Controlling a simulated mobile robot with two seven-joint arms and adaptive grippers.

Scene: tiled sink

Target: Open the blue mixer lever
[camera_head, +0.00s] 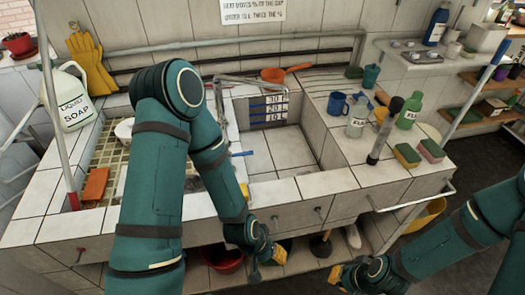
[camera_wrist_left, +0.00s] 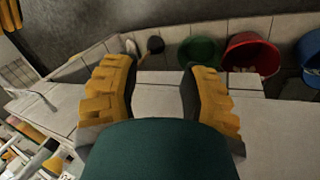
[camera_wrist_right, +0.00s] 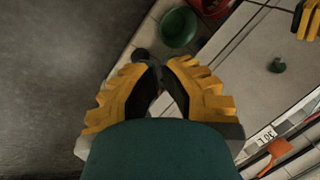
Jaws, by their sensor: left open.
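The blue lever (camera_head: 242,154) is a small blue bar beside the basin, just right of my left forearm, which hides the parts around it. A grey metal spout (camera_head: 240,80) arches behind my left arm. My left gripper (camera_head: 266,252) is low in front of the sink's front edge, apart from the lever; in the left wrist view its fingers (camera_wrist_left: 160,68) are spread and empty. My right gripper (camera_head: 340,274) is low at the right front, far from the lever; in the right wrist view its fingertips (camera_wrist_right: 158,68) come together with nothing visible between them.
The tiled counter holds a soap jug (camera_head: 70,95), a blue mug (camera_head: 338,103), bottles and sponges (camera_head: 407,155). A metal rail (camera_head: 415,200) juts from the right front. A red bucket (camera_head: 222,259) stands below.

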